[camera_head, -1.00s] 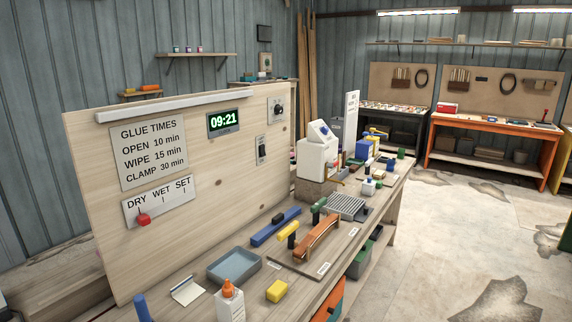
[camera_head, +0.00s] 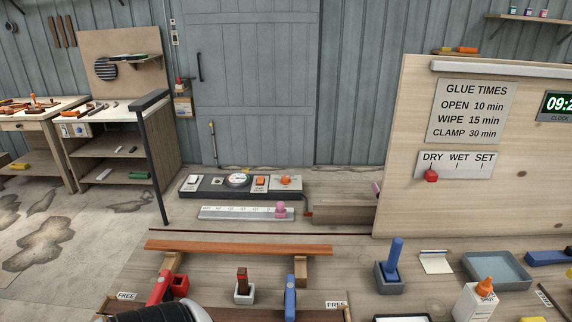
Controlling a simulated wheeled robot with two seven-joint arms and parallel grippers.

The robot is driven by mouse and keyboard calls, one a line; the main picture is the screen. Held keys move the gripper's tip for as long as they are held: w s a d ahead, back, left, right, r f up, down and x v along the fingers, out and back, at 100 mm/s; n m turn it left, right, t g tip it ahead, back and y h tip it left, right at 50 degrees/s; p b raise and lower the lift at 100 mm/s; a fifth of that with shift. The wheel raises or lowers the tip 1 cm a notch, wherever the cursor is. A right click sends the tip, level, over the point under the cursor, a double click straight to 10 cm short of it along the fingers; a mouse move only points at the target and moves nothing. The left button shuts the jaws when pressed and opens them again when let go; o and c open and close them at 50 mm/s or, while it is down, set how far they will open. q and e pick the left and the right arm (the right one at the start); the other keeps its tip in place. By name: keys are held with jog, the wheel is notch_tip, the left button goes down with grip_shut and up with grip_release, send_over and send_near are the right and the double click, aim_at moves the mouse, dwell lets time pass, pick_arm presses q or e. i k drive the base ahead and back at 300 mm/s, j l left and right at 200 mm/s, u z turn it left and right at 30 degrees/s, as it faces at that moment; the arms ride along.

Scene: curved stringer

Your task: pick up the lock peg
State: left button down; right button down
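No label marks the lock peg, and I cannot tell for sure which piece it is. A blue peg-like piece (camera_head: 394,258) stands tilted in a grey block holder (camera_head: 390,279) right of the middle. A dark red-brown peg (camera_head: 242,279) stands upright in a small pale holder (camera_head: 244,294) in front of a long reddish wood strip (camera_head: 238,248). A rounded white and black part at the bottom edge looks like part of my arm. No fingertips of either gripper show.
A red clamp (camera_head: 160,289) and a blue clamp (camera_head: 290,297) stand near the strip's supports. A glue bottle (camera_head: 475,301), a blue-grey tray (camera_head: 497,269) and the sign board (camera_head: 520,150) are at the right. A gauge panel (camera_head: 240,186) lies behind.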

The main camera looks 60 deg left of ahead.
aim_at(242, 272)
jog(key=u, duration=2.1)
